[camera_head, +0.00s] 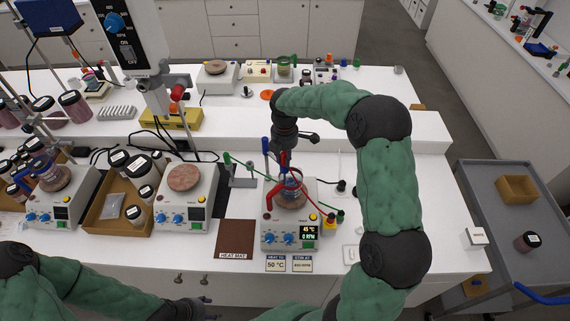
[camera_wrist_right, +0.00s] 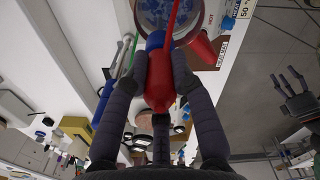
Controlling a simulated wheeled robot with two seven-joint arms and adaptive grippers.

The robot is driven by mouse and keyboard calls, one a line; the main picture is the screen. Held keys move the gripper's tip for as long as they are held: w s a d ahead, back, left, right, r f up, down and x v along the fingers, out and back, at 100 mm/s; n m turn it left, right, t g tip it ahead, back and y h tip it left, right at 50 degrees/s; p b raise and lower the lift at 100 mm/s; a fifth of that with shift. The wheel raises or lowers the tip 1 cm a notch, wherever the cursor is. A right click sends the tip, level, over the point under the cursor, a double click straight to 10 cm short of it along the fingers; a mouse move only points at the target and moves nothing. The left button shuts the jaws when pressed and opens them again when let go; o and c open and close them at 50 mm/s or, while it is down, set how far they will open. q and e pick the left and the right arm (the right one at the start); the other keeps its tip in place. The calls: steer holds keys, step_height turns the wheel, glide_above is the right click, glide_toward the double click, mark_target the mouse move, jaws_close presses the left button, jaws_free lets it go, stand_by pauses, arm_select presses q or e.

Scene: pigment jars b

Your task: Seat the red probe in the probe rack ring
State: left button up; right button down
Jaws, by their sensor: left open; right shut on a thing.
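The red probe (camera_head: 284,159) is above the glass beaker (camera_head: 291,188) on the right hotplate. My right gripper (camera_head: 285,148) is shut on its red handle; in the right wrist view the fingers close on both sides of the red body (camera_wrist_right: 160,92), and a thin red rod runs toward the beaker (camera_wrist_right: 168,14). Whether its tip is inside the beaker I cannot tell. A grey stand (camera_head: 243,173), apparently the probe rack, stands left of the hotplate with a green rod at it; its ring is not clear. My left gripper (camera_head: 194,308) is open and empty at the bottom; it also shows in the wrist view (camera_wrist_right: 291,92).
The right hotplate (camera_head: 290,236) reads 45 °C and 0 RPM. A blue upright handle (camera_head: 265,146) is close left of the red probe. A brown heat mat (camera_head: 235,239) lies in front of the stand. A jar tray (camera_head: 104,214) and another hotplate (camera_head: 186,211) are left.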

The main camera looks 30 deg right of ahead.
arm_select(q)
steer(key=shift+r+p, duration=0.55)
steer(key=shift+r, duration=0.05)
arm_select(e)
steer(key=shift+r, duration=0.9)
arm_select(q)
step_height(320, 180, up, 8)
steer(key=p, duration=0.7)
steer(key=shift+f, duration=0.25)
arm_select(e)
step_height(320, 180, up, 16)
steer(key=shift+r, duration=0.15)
stand_by(1.0)
steer(key=shift+w, duration=0.1)
